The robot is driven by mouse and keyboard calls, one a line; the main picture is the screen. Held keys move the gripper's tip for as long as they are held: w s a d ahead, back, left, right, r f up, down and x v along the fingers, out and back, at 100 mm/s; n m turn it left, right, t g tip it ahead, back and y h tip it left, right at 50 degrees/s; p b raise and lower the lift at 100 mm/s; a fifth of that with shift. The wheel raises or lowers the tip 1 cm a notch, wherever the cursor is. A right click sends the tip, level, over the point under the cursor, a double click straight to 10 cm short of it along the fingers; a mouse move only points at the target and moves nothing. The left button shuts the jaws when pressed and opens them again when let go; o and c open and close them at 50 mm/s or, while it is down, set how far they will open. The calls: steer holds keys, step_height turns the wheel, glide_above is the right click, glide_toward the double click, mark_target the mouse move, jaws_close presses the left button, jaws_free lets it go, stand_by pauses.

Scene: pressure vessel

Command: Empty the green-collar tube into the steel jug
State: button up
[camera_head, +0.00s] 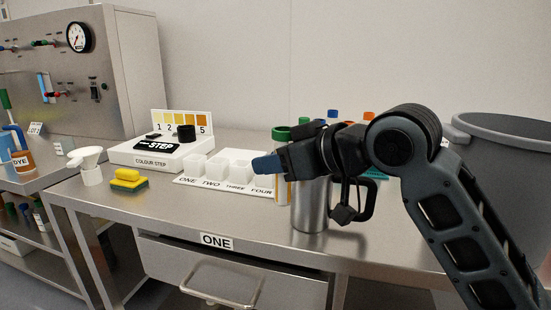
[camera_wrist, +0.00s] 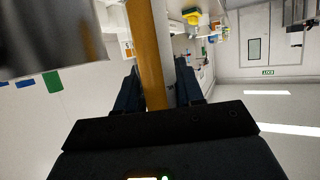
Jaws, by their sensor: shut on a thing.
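My gripper (camera_head: 268,164) is shut on an amber-filled tube (camera_wrist: 146,50), which stands between its two fingers in the wrist view. In the head view the amber lower part of the tube (camera_head: 281,190) shows below the fingers, and a green collar (camera_head: 281,133) shows above them. The tube looks about upright; my fingers hide its middle. The steel jug (camera_head: 310,208), with a black handle on its right, stands on the bench just right of the tube. My wrist hides its top. Its steel wall (camera_wrist: 50,35) fills the upper left of the wrist view.
A white tray of cups marked ONE to FOUR (camera_head: 222,188) lies left of the tube. The COLOUR STEP box (camera_head: 160,155), a yellow sponge (camera_head: 128,180) and a white funnel-like piece (camera_head: 90,165) are farther left. Blue and orange caps (camera_head: 369,117) show behind my wrist. A grey bin (camera_head: 500,130) is at right.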

steer(key=shift+r+p, duration=0.15)
steer(key=shift+p, duration=0.3)
steer(key=m+y+p, duration=0.1)
steer(key=p, duration=0.1)
steer(key=w+d+m+g+p, duration=0.1)
steer(key=p, duration=0.1)
steer(key=shift+d+r+m+y, duration=0.2)
steer(key=shift+r+m+y, duration=0.2)
steer(key=shift+w+d+r+m+g+y+p, duration=0.3)
steer(key=shift+m+p, duration=0.2)
steer(key=shift+p, duration=0.4)
steer(key=shift+w+d+r+m+y+p, duration=0.3)
steer(key=shift+m+y+p, duration=0.1)
steer(key=shift+m+p, duration=0.4)
